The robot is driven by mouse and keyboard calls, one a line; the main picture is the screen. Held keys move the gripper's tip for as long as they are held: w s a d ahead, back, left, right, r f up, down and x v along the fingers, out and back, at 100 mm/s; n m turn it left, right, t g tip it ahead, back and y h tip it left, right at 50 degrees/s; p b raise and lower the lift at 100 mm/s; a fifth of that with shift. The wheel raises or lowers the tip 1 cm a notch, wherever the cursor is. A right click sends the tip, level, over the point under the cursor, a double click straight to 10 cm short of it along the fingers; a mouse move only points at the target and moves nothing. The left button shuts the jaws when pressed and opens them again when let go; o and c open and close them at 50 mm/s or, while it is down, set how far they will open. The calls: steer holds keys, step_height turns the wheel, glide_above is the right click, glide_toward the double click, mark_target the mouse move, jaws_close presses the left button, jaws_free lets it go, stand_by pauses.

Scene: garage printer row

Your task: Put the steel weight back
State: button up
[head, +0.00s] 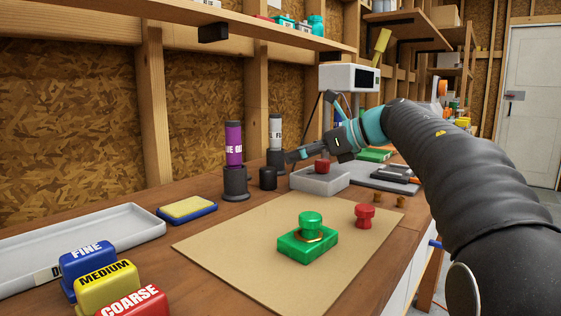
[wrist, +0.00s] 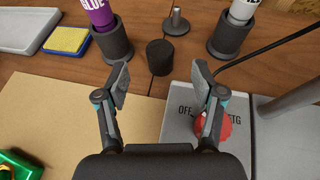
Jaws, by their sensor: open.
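My gripper (head: 292,156) is open and empty above the back of the bench; its two fingers (wrist: 161,80) are wide apart in the wrist view. A dark, short cylinder (wrist: 160,57) stands just beyond and between the fingertips; it also shows in the head view (head: 268,179), below the gripper. A small grey metal piece with a round foot and a thin stem (wrist: 176,20) stands behind it. I cannot tell for certain which of these is the steel weight. Neither is held.
Dark holders with a purple glue tube (head: 233,143) and a white tube (head: 275,130) flank the cylinder. A green block (head: 307,245) and red knob (head: 365,215) stand on the tan mat (head: 235,245). A sponge (head: 187,210) lies left.

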steer(key=shift+v, duration=1.75)
